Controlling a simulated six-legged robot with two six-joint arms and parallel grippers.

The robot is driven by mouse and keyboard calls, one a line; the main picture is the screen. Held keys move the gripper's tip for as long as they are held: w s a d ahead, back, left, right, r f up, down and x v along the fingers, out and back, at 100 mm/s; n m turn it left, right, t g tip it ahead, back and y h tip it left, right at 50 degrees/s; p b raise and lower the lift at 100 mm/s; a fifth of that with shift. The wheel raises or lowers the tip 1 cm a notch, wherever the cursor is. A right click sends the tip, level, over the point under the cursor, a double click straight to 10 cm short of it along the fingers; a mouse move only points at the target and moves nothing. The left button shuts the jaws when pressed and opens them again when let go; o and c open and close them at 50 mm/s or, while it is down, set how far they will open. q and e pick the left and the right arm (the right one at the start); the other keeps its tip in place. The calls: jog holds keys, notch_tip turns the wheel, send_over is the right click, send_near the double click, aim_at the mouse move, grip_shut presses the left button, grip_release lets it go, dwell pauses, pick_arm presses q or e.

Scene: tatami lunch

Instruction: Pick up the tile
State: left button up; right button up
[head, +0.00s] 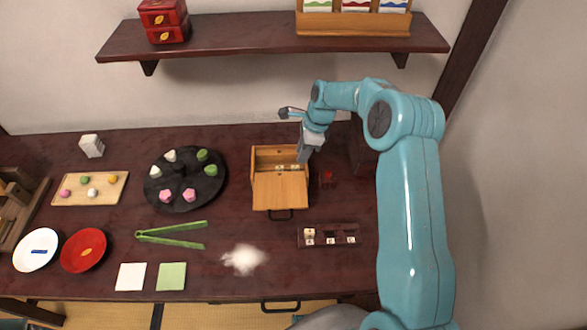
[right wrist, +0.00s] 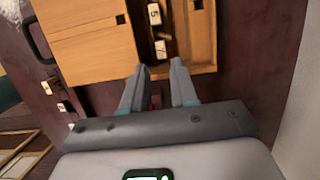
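A wooden box (head: 280,190) stands right of centre on the dark table, with a narrow open compartment at its back. Small pale tiles lie in that compartment, and one tile (right wrist: 154,15) carries a dark mark like a 5. Another tile (right wrist: 160,49) lies nearer my fingertips. My right gripper (head: 305,157) is at the box's back right corner. In the right wrist view my right gripper (right wrist: 160,66) has its fingers apart, pointing at the compartment, with no tile between them. A dark tray (head: 318,241) in front holds a few white-faced tiles. My left gripper is out of view.
A small red object (head: 327,179) lies right of the box. A dark round plate (head: 173,198) with sweets stands to the left, near green tongs (head: 172,238). White powder (head: 244,259) lies in front. A shelf (head: 240,42) hangs above.

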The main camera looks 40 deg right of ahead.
aim_at(296, 167)
jog(key=p+x, duration=0.1)
jog(key=x, duration=0.5)
jog(key=shift+w+a, duration=0.1)
jog(key=shift+w, duration=0.05)
jog(key=shift+f, duration=0.1)
grip_shut()
